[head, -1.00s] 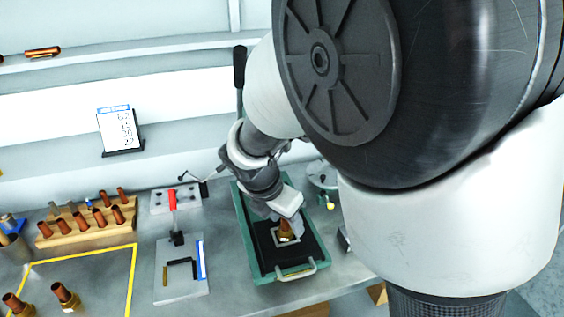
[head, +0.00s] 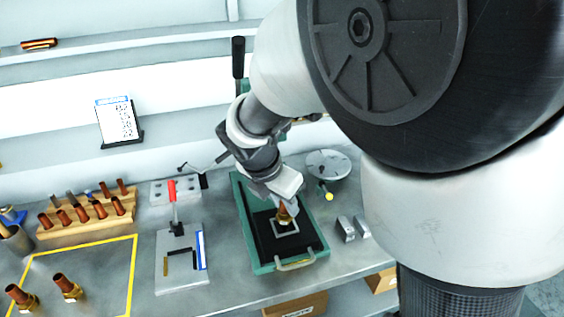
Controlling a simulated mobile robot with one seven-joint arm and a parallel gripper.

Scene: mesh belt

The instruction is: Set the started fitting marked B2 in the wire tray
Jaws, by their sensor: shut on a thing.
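My gripper (head: 284,203) points down over a green-framed bed with a black surface (head: 266,250). It is shut on a copper and brass fitting (head: 285,217). The fitting is at a small pale square frame (head: 291,232) on the black surface, which may be the wire tray. I cannot tell whether the fitting touches it or hangs just above. No B2 mark is readable, and the fitting's top is hidden by my gripper.
Two similar fittings (head: 68,288) stand in a yellow-lined area at the left. A wooden rack (head: 92,229) holds several copper pieces. A red-handled clamp fixture (head: 183,275) stands left of the green bed. A round grey plate (head: 328,164) and two metal blocks (head: 352,229) are to its right.

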